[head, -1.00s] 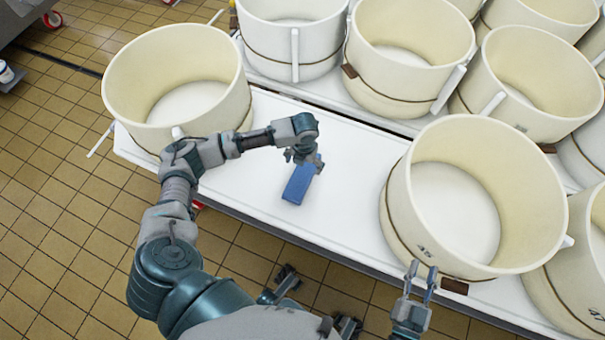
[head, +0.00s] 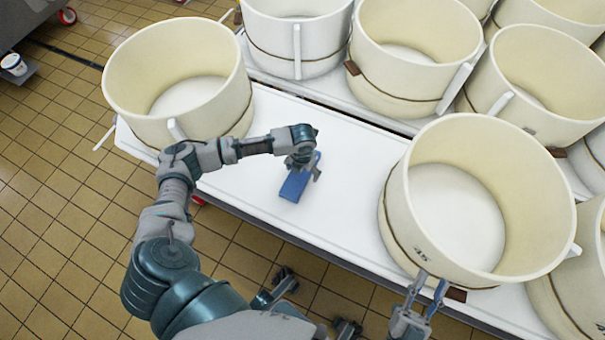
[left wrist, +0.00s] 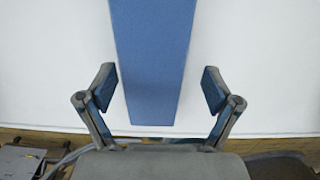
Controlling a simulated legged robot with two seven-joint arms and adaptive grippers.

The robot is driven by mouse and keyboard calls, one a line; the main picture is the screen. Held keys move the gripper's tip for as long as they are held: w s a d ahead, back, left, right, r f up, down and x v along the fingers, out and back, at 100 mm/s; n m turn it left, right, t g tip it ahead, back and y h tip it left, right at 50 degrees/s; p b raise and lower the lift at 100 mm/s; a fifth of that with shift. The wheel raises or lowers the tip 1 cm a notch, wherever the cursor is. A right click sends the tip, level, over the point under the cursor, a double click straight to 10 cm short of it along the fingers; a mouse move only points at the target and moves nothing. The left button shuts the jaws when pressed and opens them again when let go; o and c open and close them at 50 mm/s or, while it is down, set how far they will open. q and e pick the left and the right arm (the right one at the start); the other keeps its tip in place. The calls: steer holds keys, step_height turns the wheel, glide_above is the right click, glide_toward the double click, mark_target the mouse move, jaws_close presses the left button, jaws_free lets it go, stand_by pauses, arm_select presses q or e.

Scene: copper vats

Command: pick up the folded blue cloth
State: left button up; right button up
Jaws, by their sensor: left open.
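The folded blue cloth (head: 294,186) lies on the white table (head: 240,180), between two cream vats. My left gripper (head: 301,168) is over the cloth's far part and hides some of it in the head view. In the left wrist view the cloth (left wrist: 150,60) runs down between the two spread fingers of the left gripper (left wrist: 159,90), with white table showing on both sides. The fingers are open and apart from the cloth. My right gripper (head: 427,290) is at the table's front edge, beside the right vat, its two fingers spread and empty.
A cream vat (head: 125,90) stands left of the cloth and a larger one (head: 400,215) to the right. More vats (head: 295,50) stand in rows behind. The table around the cloth is clear. Tiled floor (head: 60,200) lies in front and left.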

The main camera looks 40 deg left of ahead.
arm_select(q)
steer(key=c, duration=0.4)
steer(key=shift+s+a+f, duration=0.15)
steer(key=shift+a, duration=0.05)
steer(key=c, duration=0.3)
steer(key=shift+o, duration=0.4)
steer(key=shift+s+a+f, duration=0.1)
steer(key=shift+a+f, duration=0.3)
steer(key=shift+a, duration=0.2)
steer(key=shift+d, duration=0.2)
steer(key=shift+c, duration=0.2)
steer(key=shift+d, duration=0.1)
steer(key=c, duration=0.4)
steer(key=shift+r, duration=0.15)
